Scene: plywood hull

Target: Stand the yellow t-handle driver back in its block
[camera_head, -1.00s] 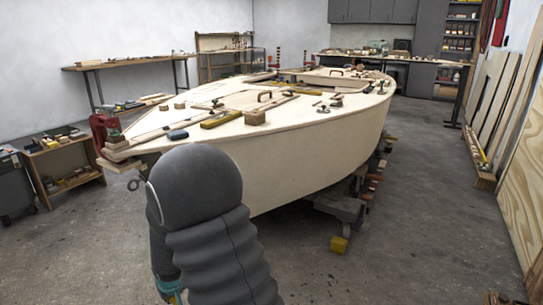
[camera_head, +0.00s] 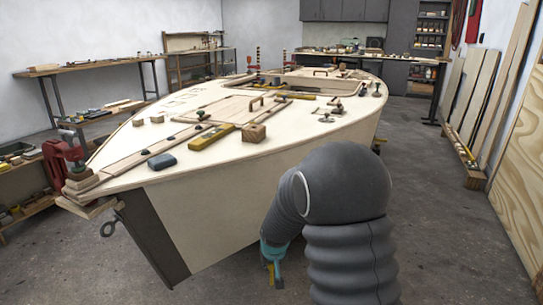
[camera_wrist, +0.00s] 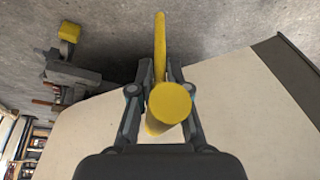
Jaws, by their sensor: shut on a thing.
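My gripper (camera_wrist: 160,78) is shut on the yellow t-handle driver (camera_wrist: 171,103), whose round end faces the wrist camera. A yellow bar of it reaches past the fingers toward the top of that view. In the head view my gripper (camera_head: 273,262) hangs low in front of the hull side, below deck height, with a little yellow of the driver (camera_head: 278,278) showing. A small wooden block (camera_head: 254,132) sits on the deck near its close edge, apart from my gripper. I cannot tell for certain that it is the driver's block.
The pale plywood hull (camera_head: 215,220) fills the middle. On its deck are a yellow level-like bar (camera_head: 211,137), a dark blue block (camera_head: 162,161) and several small fittings.

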